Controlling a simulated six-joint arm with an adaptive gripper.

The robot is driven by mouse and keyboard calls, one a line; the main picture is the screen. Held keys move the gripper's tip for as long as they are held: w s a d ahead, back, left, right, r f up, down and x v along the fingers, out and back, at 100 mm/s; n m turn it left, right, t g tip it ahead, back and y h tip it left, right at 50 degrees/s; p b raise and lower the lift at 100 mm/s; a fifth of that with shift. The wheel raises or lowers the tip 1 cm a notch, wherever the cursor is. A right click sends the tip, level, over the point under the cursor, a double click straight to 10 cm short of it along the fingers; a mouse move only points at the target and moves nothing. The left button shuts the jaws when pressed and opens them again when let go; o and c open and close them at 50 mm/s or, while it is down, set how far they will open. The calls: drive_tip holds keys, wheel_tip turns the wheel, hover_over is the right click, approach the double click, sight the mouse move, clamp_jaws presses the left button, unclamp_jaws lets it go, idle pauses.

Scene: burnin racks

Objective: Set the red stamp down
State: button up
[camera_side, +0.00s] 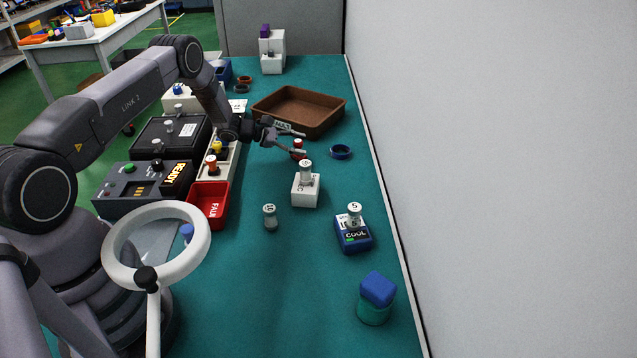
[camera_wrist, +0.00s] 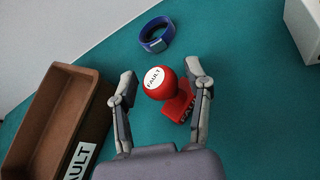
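The red stamp (camera_side: 298,146) stands by my gripper (camera_side: 298,141) on the green mat, just short of the brown tray's near corner. In the wrist view the stamp's round red knob (camera_wrist: 160,84), with a white FAULT label, lies between my two fingers (camera_wrist: 161,72). Its red base (camera_wrist: 179,104) shows below and to the right of the knob. The fingers are spread, with a strip of mat visible on each side of the knob. The stamp appears upright; its contact with the mat is hard to make out.
The brown tray (camera_side: 261,108) is behind the stamp, and a blue ring (camera_side: 341,152) lies to its right. A white block with a stamp (camera_side: 305,190) stands in front. A red bin (camera_side: 208,205) is left. The mat's right front has a blue-topped green piece (camera_side: 375,299).

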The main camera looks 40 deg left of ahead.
drive_tip(key=shift+r, duration=0.15)
drive_tip(key=v, duration=1.1)
drive_tip(key=shift+s+a, duration=0.15)
drive_tip(key=shift+a, duration=0.05)
drive_tip(key=s+d+r+m+g, duration=0.35)
drive_tip(key=d+r+m, duration=0.2)
drive_tip(key=r, duration=0.35)
drive_tip(key=s+d+r+m+g, duration=0.2)
drive_tip(key=s+d+r+m, duration=0.2)
drive_tip(key=d+r, duration=0.4)
drive_tip(key=s+d+r+m+g, duration=0.25)
drive_tip(key=d+r+m, duration=0.2)
drive_tip(key=r, duration=0.45)
drive_tip(key=s+r+m+t+y, duration=0.1)
drive_tip(key=s+r+m+y, duration=0.1)
drive_tip(key=s, duration=0.6)
drive_tip(key=s+d+r+m+t+y, duration=0.1)
drive_tip(key=s+r+m+y, duration=0.2)
drive_tip(key=s+m, duration=0.2)
drive_tip(key=s+d+r+m+y, duration=0.1)
drive_tip(key=s+r+m+y, duration=0.1)
drive_tip(key=s, duration=0.9)
drive_tip(key=shift+s+d+r+m+t+y, duration=0.2)
drive_tip(key=shift+s+r+m+t+y, duration=0.15)
drive_tip(key=shift+m+y, duration=0.4)
